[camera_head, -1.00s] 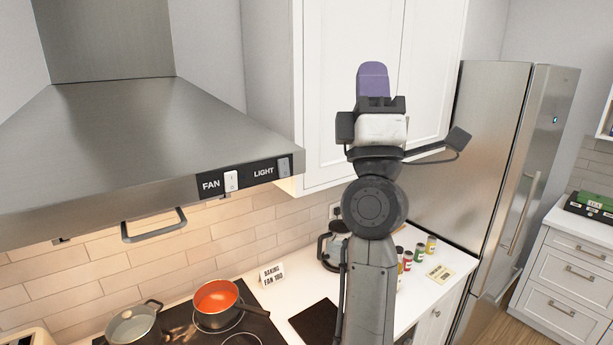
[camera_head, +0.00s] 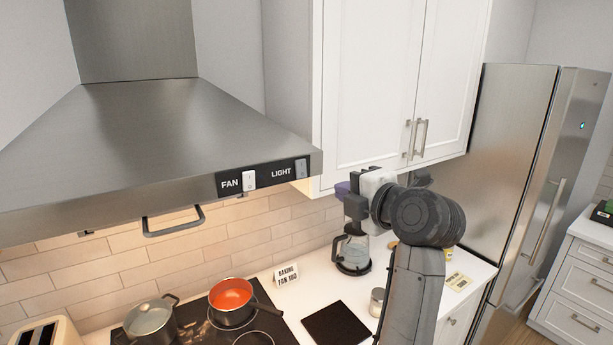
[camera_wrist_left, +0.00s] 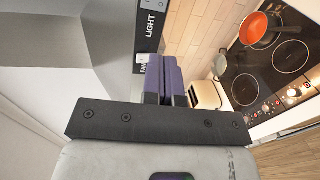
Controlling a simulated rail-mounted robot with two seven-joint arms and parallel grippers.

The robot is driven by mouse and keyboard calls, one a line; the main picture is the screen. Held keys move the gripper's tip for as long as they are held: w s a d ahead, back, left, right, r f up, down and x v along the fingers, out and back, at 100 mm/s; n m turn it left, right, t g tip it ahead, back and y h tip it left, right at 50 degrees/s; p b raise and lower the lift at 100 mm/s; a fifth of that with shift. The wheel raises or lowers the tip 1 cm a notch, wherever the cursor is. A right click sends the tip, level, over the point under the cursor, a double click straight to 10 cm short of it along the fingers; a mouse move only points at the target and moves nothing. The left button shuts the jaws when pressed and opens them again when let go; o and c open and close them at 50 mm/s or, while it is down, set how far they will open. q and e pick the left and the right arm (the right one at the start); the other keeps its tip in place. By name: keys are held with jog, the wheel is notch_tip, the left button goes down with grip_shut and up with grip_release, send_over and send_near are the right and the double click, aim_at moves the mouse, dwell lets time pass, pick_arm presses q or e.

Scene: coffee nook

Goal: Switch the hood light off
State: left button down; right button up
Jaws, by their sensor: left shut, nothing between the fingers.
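The range hood (camera_head: 150,140) has a black panel with a white FAN switch (camera_head: 249,180) and, to its right, a grey LIGHT switch (camera_head: 301,168). Wall tiles below the hood look warmly lit. My left gripper (camera_head: 342,188) has purple fingers and is right of the panel, a little lower, apart from it. In the left wrist view its fingers (camera_wrist_left: 171,77) are shut and empty. The panel shows behind them there, with the LIGHT label (camera_wrist_left: 150,24) and part of the FAN label. My right gripper is out of view.
White upper cabinets (camera_head: 370,85) stand right of the hood, close to my left arm. A rail handle (camera_head: 174,222) hangs at the hood's front. Pots (camera_head: 232,299) sit on the cooktop. A glass kettle (camera_head: 352,252) and jar (camera_head: 376,302) are below the arm.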

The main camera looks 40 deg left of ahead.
pick_arm(q)
jog(key=shift+a, duration=0.1)
dwell(0.4)
jog(key=p, duration=0.5)
send_near(300, 174)
jog(key=x, duration=0.6)
jog(key=shift+w+r, duration=0.1)
jog(key=shift+r, duration=0.15)
jog(key=shift+w+a+f, duration=0.25)
jog(key=shift+a, duration=0.4)
jog(key=shift+a, duration=0.1)
